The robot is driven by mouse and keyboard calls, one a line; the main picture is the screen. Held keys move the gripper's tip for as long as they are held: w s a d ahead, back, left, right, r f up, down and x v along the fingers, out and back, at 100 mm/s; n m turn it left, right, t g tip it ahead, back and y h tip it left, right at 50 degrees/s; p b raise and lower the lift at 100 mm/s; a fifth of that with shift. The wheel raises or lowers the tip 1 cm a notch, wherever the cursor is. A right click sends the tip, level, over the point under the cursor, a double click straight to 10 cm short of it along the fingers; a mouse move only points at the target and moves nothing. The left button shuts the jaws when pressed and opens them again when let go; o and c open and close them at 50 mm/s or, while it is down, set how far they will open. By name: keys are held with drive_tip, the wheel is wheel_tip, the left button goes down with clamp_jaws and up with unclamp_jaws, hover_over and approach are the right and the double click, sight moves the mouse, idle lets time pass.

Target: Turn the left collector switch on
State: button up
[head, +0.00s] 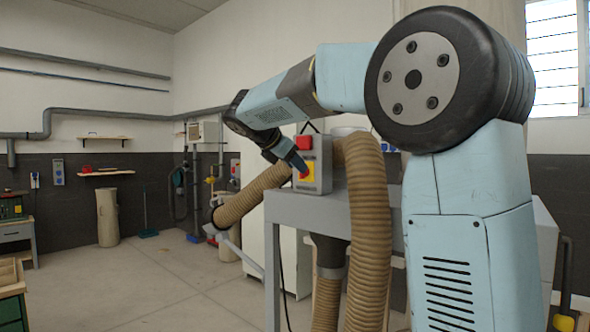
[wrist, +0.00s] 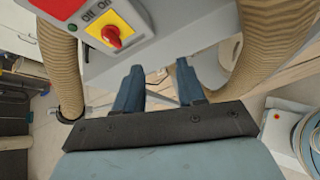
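A grey switch box (head: 325,165) stands on the grey collector top, with a red rotary knob (head: 304,174) on a yellow plate and a red part above. In the wrist view the knob (wrist: 112,36) is at the upper left, beside "Off" and "On" lettering. I cannot tell its setting, or whether another collector switch exists. My gripper (head: 298,163) is in front of the box in the head view. In the wrist view its two blue fingers (wrist: 158,69) are spread apart with nothing between them. They are to the right of the knob and appear apart from it.
A ribbed tan hose (head: 370,225) curves down beside the box, and another hose (head: 245,201) runs left of it. In the wrist view, hoses flank my fingers. A wooden-edged green cabinet (head: 12,300) stands at the left. The floor at centre left is clear.

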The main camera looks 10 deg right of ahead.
drive_tip(key=w+a+r+n+t+h, duration=0.1)
drive_tip(key=w+a+r+n+h, duration=0.1)
drive_tip(key=w+a+r+n, duration=0.25)
drive_tip(key=w+a+f+x, duration=0.1)
drive_tip(key=x, duration=1.3)
drive_tip(key=shift+w+f+m, duration=0.2)
drive_tip(key=shift+w+m, duration=0.05)
drive_tip(key=shift+m, duration=0.2)
clamp_jaws()
